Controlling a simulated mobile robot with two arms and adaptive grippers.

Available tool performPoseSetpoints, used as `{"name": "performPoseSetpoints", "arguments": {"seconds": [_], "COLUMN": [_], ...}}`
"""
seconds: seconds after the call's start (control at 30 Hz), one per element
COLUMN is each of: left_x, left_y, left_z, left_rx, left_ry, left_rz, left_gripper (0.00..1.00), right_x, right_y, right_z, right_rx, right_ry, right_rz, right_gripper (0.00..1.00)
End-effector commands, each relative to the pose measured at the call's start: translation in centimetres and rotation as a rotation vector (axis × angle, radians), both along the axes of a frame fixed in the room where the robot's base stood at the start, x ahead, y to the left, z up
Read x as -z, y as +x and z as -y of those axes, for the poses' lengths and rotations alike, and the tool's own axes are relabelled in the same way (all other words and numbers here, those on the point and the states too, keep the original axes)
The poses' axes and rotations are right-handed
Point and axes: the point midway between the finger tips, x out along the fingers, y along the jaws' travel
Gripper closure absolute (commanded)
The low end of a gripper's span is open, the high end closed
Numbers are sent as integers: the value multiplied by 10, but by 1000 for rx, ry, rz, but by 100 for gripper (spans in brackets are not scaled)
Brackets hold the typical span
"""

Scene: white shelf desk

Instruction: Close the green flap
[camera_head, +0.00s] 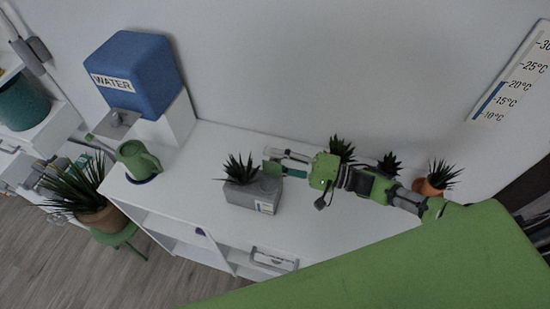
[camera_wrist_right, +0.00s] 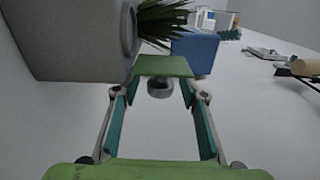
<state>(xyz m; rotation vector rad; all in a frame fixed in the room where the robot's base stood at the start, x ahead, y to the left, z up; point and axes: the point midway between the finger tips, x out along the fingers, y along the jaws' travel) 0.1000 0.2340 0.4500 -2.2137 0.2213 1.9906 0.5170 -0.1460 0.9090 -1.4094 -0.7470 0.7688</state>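The green flap (camera_wrist_right: 163,66) is a small flat plate ahead of my right gripper in the wrist view, beside a grey planter box (camera_wrist_right: 75,35). A grey round part (camera_wrist_right: 160,88) shows just below it. My right gripper (camera_wrist_right: 160,90) is open, its teal-padded fingers spread on either side below the flap; I cannot tell whether they touch it. In the head view the right gripper (camera_head: 277,160) reaches in from the right, at the right end of the grey planter (camera_head: 240,195). The flap is hard to make out there. My left gripper is not in view.
A spiky plant (camera_head: 240,168) grows in the planter. A blue water tank (camera_head: 140,72) and a green watering can (camera_head: 137,160) are to the left. A terracotta potted plant (camera_head: 428,187) stands at the right. The white desk top (camera_head: 220,140) is clear behind the planter.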

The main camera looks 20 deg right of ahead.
Motion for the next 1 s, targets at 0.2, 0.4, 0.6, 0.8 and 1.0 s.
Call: {"name": "performPoseSetpoints", "arguments": {"seconds": [0.2, 0.4, 0.6, 0.8, 1.0], "left_x": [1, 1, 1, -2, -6], "left_y": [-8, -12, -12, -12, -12], "left_z": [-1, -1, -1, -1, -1], "left_rx": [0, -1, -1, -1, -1], "left_ry": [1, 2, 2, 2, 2], "left_rz": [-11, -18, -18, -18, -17], "left_gripper": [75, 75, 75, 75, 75], "right_x": [0, 0, -1, -3, -7], "right_y": [0, 0, -1, -3, -6], "right_z": [0, 0, 0, -1, -3], "right_rx": [0, 0, 0, 0, 1], "right_ry": [0, 0, -7, -47, -127], "right_rz": [0, 0, 10, 69, 186], "right_gripper": [71, 100, 100, 100, 100]}}
